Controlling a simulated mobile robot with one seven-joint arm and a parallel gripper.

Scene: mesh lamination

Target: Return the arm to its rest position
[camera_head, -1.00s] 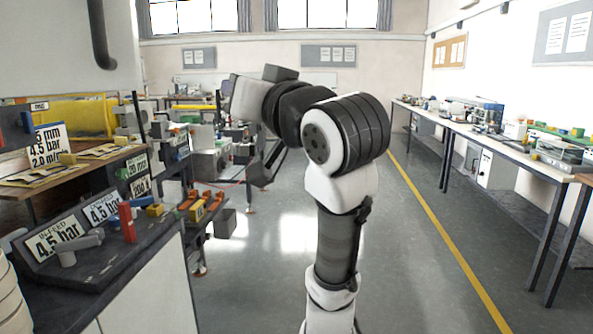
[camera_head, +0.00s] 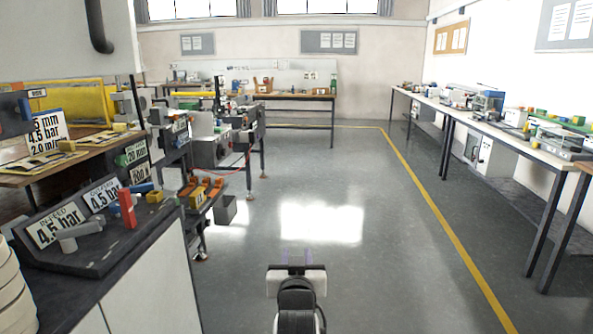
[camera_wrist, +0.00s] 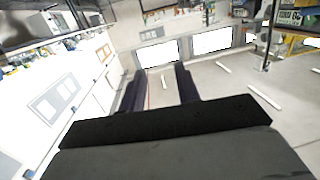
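My gripper (camera_head: 298,257) shows low in the middle of the head view, with my arm folded down below it at the bottom edge. In the wrist view its two dark fingers (camera_wrist: 159,78) stand apart with an empty gap between them. It is open and holds nothing. In the head view it is over the grey floor, apart from the benches. Most of my arm is out of view or hidden behind the gripper and wrist.
A dark console (camera_head: 103,262) with pressure labels and a red block (camera_head: 126,208) stands at the left. A small grey bin (camera_head: 225,210) is near the machine line. Long benches (camera_head: 545,158) run along the right. The middle floor (camera_head: 350,220) is clear.

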